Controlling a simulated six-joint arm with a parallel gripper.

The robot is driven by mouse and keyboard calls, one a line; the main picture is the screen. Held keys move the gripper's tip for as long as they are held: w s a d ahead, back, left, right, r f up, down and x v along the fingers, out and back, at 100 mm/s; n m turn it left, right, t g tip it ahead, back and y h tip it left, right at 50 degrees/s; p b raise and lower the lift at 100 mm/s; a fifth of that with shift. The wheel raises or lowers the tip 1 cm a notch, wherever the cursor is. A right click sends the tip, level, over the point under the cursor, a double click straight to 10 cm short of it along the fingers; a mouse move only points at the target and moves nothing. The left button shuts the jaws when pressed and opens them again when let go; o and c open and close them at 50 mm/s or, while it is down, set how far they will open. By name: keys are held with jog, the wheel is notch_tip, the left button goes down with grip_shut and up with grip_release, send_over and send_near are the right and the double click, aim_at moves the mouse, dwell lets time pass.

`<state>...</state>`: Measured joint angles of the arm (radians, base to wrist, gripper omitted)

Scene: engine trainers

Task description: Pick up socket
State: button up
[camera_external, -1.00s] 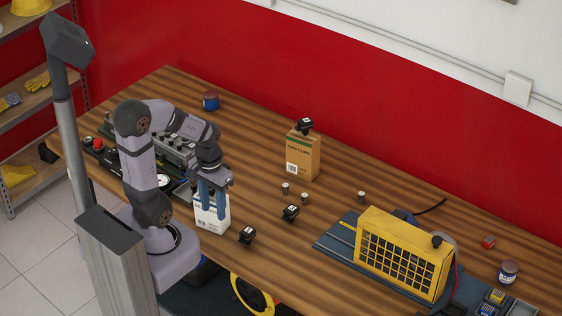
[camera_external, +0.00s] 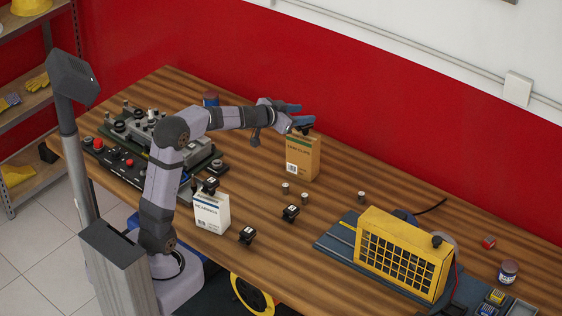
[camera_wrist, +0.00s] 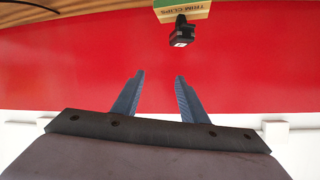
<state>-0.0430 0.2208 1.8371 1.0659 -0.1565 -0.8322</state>
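I cannot tell for certain which thing is the socket. Small metallic cylinders that could be sockets stand on the wooden table: one (camera_external: 285,188) and another (camera_external: 305,198) in the middle, and a third (camera_external: 361,196) further right. My gripper (camera_external: 303,113) is raised near the top of an orange-brown box (camera_external: 302,160), which carries a black part. In the wrist view my gripper (camera_wrist: 160,76) is open, its blue fingers apart with nothing between them. That view shows the box (camera_wrist: 182,11) and the black part (camera_wrist: 181,33) beyond the fingertips.
A white box (camera_external: 211,215) with a black part (camera_external: 210,185) on top stands near the front edge. Two more black parts (camera_external: 247,235) (camera_external: 291,212) lie on the table. A yellow grille unit (camera_external: 402,255) stands right. A red wall (camera_external: 400,110) rises behind.

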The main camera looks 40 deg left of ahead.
aim_at(361, 193)
jog(key=w+d+f+m+g+h+b, duration=0.1)
jog(key=d+f+m+g+h+b, duration=0.1)
jog(key=d+f+m+h, duration=0.3)
jog(key=w+d+f+m+g+h+b, duration=0.1)
jog(key=d+f+g+h+b, duration=0.2)
jog(key=d, duration=0.5)
jog(key=shift+m+h, duration=0.4)
jog(key=shift+h, duration=0.1)
jog(key=f, duration=0.9)
jog(key=s+f, duration=0.1)
jog(key=f, duration=0.4)
jog(key=shift+d+f, duration=0.1)
jog(key=shift+d, duration=0.3)
jog(key=shift+p+x, duration=0.7)
jog(key=shift+x, duration=2.9)
jog(key=shift+w+a, duration=0.1)
grip_shut()
